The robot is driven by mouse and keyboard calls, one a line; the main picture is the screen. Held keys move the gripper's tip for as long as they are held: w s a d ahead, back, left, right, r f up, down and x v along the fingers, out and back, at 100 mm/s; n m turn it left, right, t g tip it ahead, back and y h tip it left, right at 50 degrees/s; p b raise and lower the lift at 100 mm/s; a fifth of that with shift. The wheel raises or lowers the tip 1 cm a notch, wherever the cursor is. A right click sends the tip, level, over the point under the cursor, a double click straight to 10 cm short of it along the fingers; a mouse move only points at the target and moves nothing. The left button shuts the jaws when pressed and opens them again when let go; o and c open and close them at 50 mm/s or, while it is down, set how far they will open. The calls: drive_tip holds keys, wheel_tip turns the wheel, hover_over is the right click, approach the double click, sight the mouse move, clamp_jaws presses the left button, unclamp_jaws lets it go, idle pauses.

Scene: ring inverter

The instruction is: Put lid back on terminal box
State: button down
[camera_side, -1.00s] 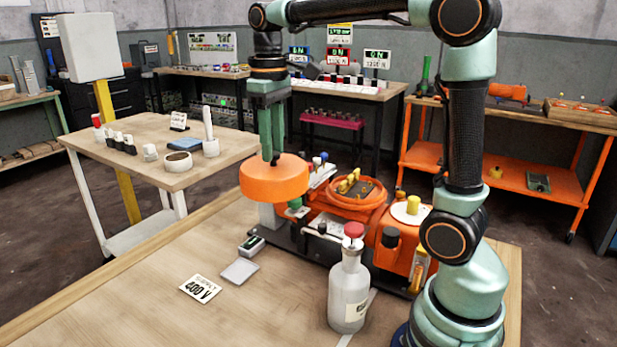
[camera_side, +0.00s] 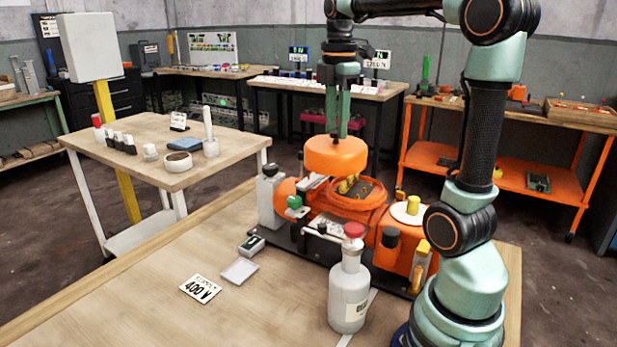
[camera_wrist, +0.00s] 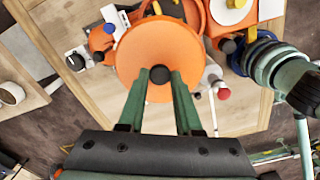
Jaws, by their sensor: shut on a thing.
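The orange round lid (camera_side: 336,155) hangs from my gripper (camera_side: 337,133). My gripper is shut on the dark knob at the lid's centre; the knob shows in the wrist view between my fingers (camera_wrist: 160,76). The lid also fills the middle of the wrist view (camera_wrist: 158,45). It looks level and is held above the orange terminal box (camera_side: 345,213), whose round opening shows dark parts and yellow pieces (camera_side: 347,186). A gap shows between lid and box in the side view. In the wrist view the lid hides most of the box.
A yellow-knobbed white disc (camera_side: 410,210) sits to the right. A 400 V card (camera_side: 201,289) and a small pale tray (camera_side: 239,271) lie on the bench, whose front left is clear.

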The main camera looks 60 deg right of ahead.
sight(360, 142)
drive_tip(key=s+d+n, duration=0.2)
drive_tip(key=n, duration=0.1)
drive_tip(key=s+d+n, duration=0.1)
drive_tip(key=shift+s+d+r+n, duration=0.25)
drive_tip(key=shift+s+r+n, duration=0.05)
drive_tip(key=shift+s+d, duration=0.1)
drive_tip(key=shift+f, duration=3.15)
drive_tip(key=shift+f, duration=0.2)
drive_tip(key=shift+c, duration=0.2)
unclamp_jaws()
drive_tip(key=shift+r, duration=0.15)
drive_tip(key=shift+r, duration=3.4)
